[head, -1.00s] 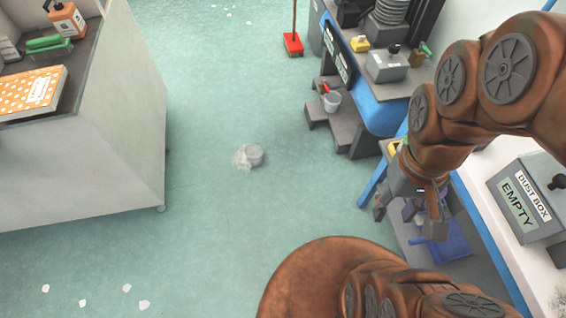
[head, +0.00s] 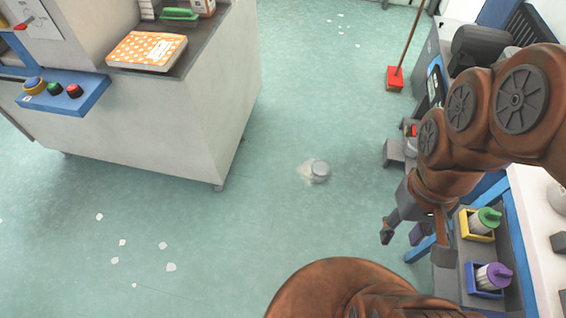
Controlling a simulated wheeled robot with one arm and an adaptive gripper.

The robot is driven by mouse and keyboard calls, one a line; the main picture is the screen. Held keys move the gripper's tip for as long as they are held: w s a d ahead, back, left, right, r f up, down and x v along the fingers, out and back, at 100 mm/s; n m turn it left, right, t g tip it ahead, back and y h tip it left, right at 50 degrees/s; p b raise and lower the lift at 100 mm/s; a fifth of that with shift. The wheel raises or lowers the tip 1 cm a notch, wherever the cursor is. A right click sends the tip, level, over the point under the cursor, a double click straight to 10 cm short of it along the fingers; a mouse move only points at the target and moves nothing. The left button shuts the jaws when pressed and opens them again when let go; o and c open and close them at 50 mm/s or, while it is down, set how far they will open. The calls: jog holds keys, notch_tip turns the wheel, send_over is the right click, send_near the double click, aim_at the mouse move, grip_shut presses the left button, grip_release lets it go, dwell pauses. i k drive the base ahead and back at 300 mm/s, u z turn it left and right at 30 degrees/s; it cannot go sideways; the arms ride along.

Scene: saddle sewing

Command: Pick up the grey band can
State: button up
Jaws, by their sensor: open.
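A small grey cylinder (head: 320,171), perhaps the grey band can, lies on the green floor in the middle of the head view. A pale spill (head: 306,172) touches its left side. It is too small to make out a band. My gripper (head: 415,242) hangs at the right, its fingers apart and empty. It is to the right of the cylinder and nearer to me in the picture, well apart from it.
A white cabinet (head: 215,110) with an orange dotted book (head: 147,50) stands at the left. At the right, a yellow tray (head: 465,233) and a blue tray (head: 472,292) hold green-topped and purple-topped containers. A red broom (head: 395,78) stands behind.

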aim_at(320, 172)
jog(key=u, duration=0.6)
jog(key=i, duration=1.25)
jog(key=z, duration=0.1)
